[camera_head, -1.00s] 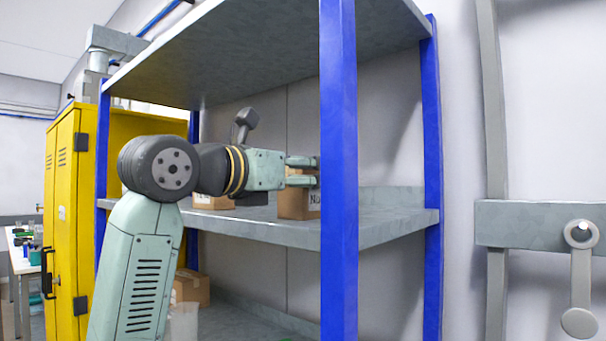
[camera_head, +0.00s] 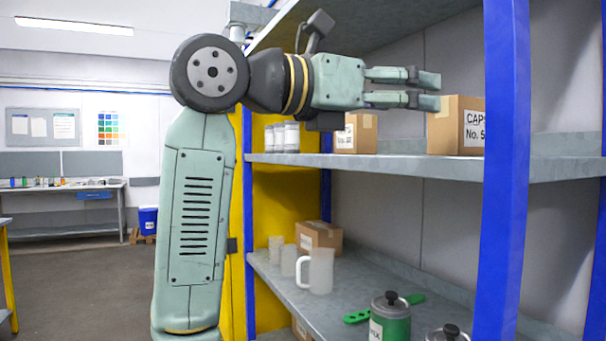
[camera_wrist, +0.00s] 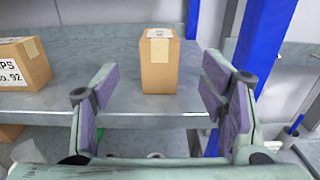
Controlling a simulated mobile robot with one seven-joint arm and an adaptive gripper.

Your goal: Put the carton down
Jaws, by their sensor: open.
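A brown carton (camera_head: 457,125) labelled "CAPS No. 5..." stands upright on the middle shelf (camera_head: 400,168), partly hidden by the blue post. My gripper (camera_head: 430,90) is open and empty, its fingertips beside the carton's upper left in the head view. In the wrist view a carton (camera_wrist: 160,62) with a tape strip stands on the shelf (camera_wrist: 120,118), ahead of and between the spread fingers of my gripper (camera_wrist: 160,105). A gap shows between it and the fingers.
Another carton (camera_head: 356,133) and white jars (camera_head: 282,136) stand further left on the same shelf. A labelled carton (camera_wrist: 22,65) shows in the wrist view. The lower shelf holds a jug (camera_head: 317,270), a carton (camera_head: 318,237) and lidded pots (camera_head: 390,318). A blue post (camera_head: 503,170) stands in front.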

